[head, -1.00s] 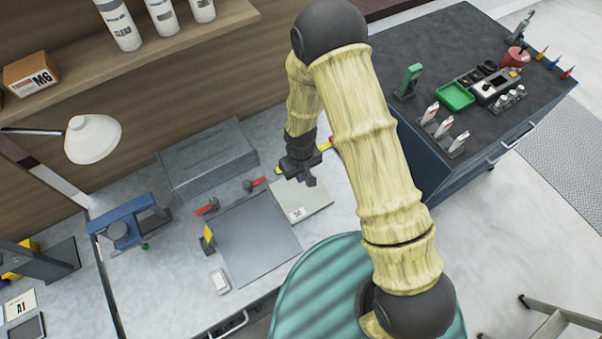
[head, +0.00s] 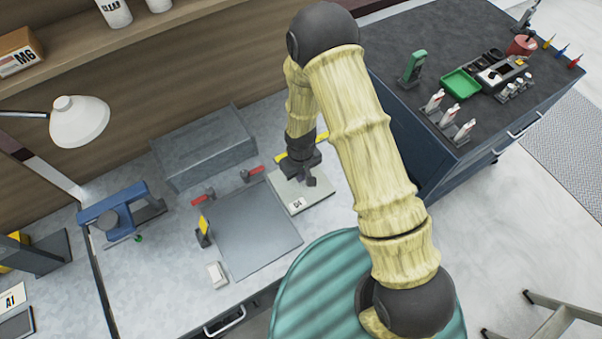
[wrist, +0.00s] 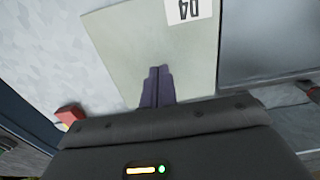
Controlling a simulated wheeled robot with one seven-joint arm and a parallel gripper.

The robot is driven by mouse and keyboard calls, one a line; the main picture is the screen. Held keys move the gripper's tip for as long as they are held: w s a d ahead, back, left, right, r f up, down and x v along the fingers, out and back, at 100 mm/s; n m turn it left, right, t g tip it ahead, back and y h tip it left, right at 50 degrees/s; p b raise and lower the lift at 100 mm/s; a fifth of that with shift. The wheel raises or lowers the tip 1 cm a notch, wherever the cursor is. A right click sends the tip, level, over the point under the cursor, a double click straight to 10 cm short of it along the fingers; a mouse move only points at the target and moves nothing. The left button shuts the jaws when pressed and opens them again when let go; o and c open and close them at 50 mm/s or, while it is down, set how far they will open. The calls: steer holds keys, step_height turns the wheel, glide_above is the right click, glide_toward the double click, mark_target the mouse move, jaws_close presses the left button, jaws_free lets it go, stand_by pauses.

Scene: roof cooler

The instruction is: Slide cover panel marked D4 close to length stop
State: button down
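The cover panel marked D4 (head: 318,195) is a flat pale grey-green plate lying on the bench, right of a larger dark grey plate (head: 258,235). Its white D4 label is on its near left part. In the wrist view the panel (wrist: 118,48) fills the upper middle, with the label at the top. My gripper (head: 309,183) is over the panel's back part, pointing down. In the wrist view its fingers (wrist: 157,88) are together with nothing seen between them. I cannot tell whether the tips touch the panel. I cannot clearly identify the length stop; a yellow strip (head: 322,138) lies behind my gripper.
A blue tool (head: 120,212) stands further left. A dark cabinet (head: 445,60) is at right.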

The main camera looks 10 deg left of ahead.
steer(key=shift+f+b, duration=0.85)
steer(key=shift+f, duration=0.2)
stand_by(0.5)
steer(key=shift+w+d, duration=0.15)
steer(key=shift+w, duration=0.05)
steer(key=shift+w+d+p, duration=0.1)
steer(key=shift+w+d, duration=1)
steer(key=shift+d, duration=0.4)
steer(key=shift+w+d+p, duration=0.1)
steer(key=shift+w+d, duration=1.05)
steer(key=shift+d, duration=0.3)
steer(key=shift+w+d+p, duration=0.1)
steer(key=shift+w+d, duration=1)
steer(key=shift+d, duration=0.4)
steer(key=shift+w+d, duration=1)
steer(key=shift+d, duration=0.3)
steer(key=shift+w+d, duration=1)
steer(key=shift+d, duration=0.3)
